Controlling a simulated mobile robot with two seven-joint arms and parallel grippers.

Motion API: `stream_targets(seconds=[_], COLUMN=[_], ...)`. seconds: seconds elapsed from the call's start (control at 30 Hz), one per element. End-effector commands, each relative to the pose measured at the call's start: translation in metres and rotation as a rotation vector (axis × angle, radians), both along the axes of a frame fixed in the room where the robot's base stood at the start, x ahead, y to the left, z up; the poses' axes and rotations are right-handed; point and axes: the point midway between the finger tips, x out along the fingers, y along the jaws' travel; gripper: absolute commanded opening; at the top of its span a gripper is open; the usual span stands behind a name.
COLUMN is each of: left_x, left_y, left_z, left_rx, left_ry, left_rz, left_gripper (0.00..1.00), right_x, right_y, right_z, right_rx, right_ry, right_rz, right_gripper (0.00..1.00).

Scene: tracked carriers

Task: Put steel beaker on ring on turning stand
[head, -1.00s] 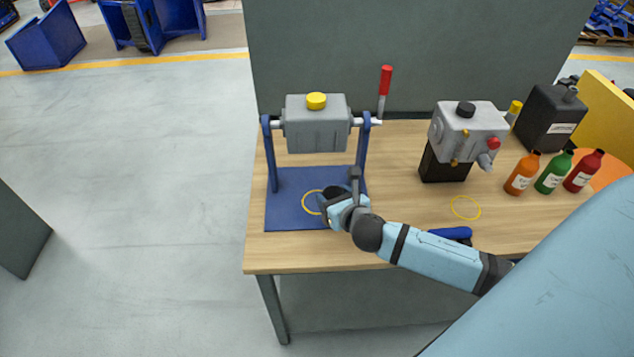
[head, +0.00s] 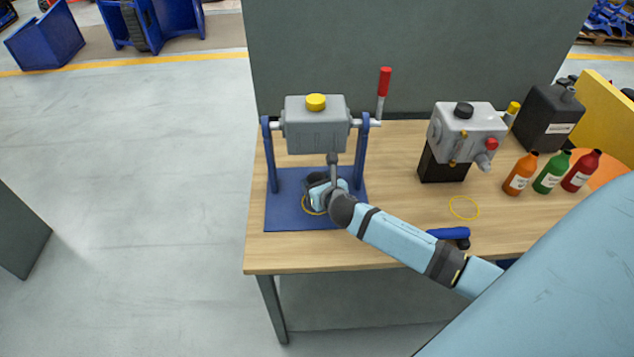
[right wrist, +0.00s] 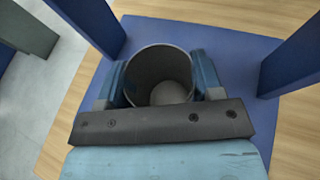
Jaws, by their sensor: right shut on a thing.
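My right gripper (head: 318,190) is low over the blue base of the turning stand (head: 285,215), at the yellow ring (head: 308,208). In the right wrist view its two fingers (right wrist: 160,85) are shut on the steel beaker (right wrist: 160,62), one on each side. The beaker is upright with its open mouth towards the camera and looks empty. In the head view the gripper hides most of the beaker and part of the ring, so I cannot tell whether it touches the base. My left gripper is not in view.
The stand's grey block with yellow cap (head: 316,125) hangs between two blue posts above. A red-handled lever (head: 384,85) rises at its right. A grey machine (head: 465,135), a second yellow ring (head: 464,207), a blue-handled object (head: 450,233) and several bottles (head: 550,172) are further right.

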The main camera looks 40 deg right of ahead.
Motion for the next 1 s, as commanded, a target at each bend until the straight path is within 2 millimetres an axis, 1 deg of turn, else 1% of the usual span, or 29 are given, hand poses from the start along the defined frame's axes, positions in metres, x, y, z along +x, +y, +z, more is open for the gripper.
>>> stream_targets(seconds=[0.17, 0.2, 0.27, 0.3, 0.5, 0.6, 0.67, 0.77, 1.0], left_x=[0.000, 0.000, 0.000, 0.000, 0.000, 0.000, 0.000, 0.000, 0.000], left_y=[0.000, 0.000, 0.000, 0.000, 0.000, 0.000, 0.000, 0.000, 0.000], left_z=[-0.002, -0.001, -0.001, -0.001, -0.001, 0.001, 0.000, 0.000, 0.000], left_rx=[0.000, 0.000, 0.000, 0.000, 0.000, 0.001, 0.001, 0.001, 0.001], left_ry=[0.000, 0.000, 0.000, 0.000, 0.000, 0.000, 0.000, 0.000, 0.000], left_rz=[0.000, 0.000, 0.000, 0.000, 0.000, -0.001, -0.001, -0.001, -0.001], left_gripper=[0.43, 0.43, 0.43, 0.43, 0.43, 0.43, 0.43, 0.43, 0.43], right_x=[0.000, 0.000, 0.000, 0.000, 0.000, 0.000, -0.005, -0.020, -0.069], right_y=[0.000, 0.000, 0.000, 0.000, 0.000, 0.000, 0.001, 0.003, 0.011], right_z=[-0.004, -0.003, -0.003, -0.003, -0.003, 0.001, 0.001, 0.006, 0.024], right_rx=[-0.001, -0.001, 0.000, 0.000, 0.000, 0.001, -0.001, -0.003, -0.001], right_ry=[0.000, 0.000, 0.000, 0.000, 0.000, 0.000, 0.002, 0.001, 0.002], right_rz=[0.000, 0.000, 0.000, 0.000, 0.000, 0.000, 0.000, 0.001, 0.002], right_gripper=[0.31, 0.70, 0.84, 0.86, 0.86, 0.86, 0.86, 0.86, 0.86])
